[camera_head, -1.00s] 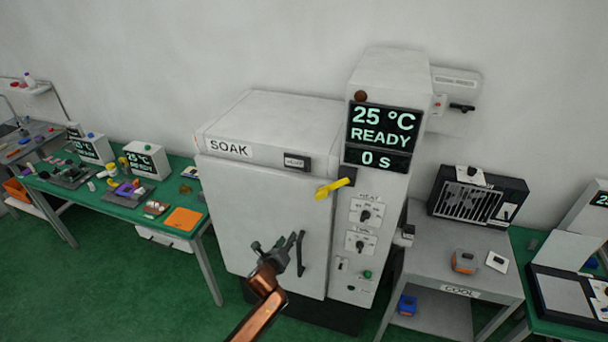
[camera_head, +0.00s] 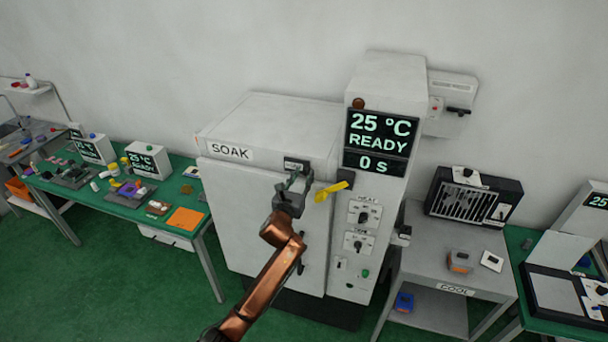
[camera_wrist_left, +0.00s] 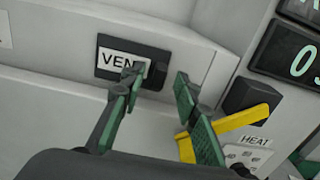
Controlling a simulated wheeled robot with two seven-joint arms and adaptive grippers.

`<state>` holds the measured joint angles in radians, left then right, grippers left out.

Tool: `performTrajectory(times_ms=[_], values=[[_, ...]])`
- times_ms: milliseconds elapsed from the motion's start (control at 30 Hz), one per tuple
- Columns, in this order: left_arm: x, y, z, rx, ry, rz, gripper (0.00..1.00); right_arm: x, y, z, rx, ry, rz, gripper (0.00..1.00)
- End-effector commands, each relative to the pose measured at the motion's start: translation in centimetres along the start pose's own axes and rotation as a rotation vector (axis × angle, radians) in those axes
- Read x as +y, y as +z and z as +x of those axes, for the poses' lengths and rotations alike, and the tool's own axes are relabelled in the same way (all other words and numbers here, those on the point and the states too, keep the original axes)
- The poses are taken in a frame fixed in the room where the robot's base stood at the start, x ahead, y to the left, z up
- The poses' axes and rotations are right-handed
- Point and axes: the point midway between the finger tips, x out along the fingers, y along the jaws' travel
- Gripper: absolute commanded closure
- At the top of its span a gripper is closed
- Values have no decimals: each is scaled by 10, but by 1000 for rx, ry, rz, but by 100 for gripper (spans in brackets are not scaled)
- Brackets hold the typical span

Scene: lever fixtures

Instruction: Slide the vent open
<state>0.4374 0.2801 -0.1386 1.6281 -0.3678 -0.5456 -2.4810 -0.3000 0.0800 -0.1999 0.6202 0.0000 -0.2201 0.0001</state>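The vent (camera_wrist_left: 119,60) is a dark slot plate with a white label reading "VENT" on the upper front of the SOAK oven (camera_head: 268,125). In the head view the vent (camera_head: 293,163) sits right of the SOAK label, just above my left gripper (camera_head: 299,183). In the left wrist view my left gripper (camera_wrist_left: 157,80) is open, its two green-padded fingers apart. The left finger overlaps the label's right end; I cannot tell whether it touches. The right finger is right of the plate, over the yellow handle. My right gripper is not in view.
The yellow handle (camera_head: 331,191) sticks out close to the right of my left gripper, also in the left wrist view (camera_wrist_left: 242,119). The control column (camera_head: 384,145) with display and knobs stands right of the oven door. A green bench (camera_head: 125,212) is at the left.

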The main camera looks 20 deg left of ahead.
Motion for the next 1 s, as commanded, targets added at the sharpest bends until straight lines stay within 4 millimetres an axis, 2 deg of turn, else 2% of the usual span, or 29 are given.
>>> performTrajectory(times_ms=[100, 367, 800, 1000], values=[[0, 0, 6, 1, 0, -2, 71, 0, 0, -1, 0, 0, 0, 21], [0, -1, 7, 1, 0, -1, 71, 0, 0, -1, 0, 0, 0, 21], [0, -1, 7, 1, 0, -1, 100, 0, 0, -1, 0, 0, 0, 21], [0, -1, 7, 1, 0, -1, 100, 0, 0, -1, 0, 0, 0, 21]])
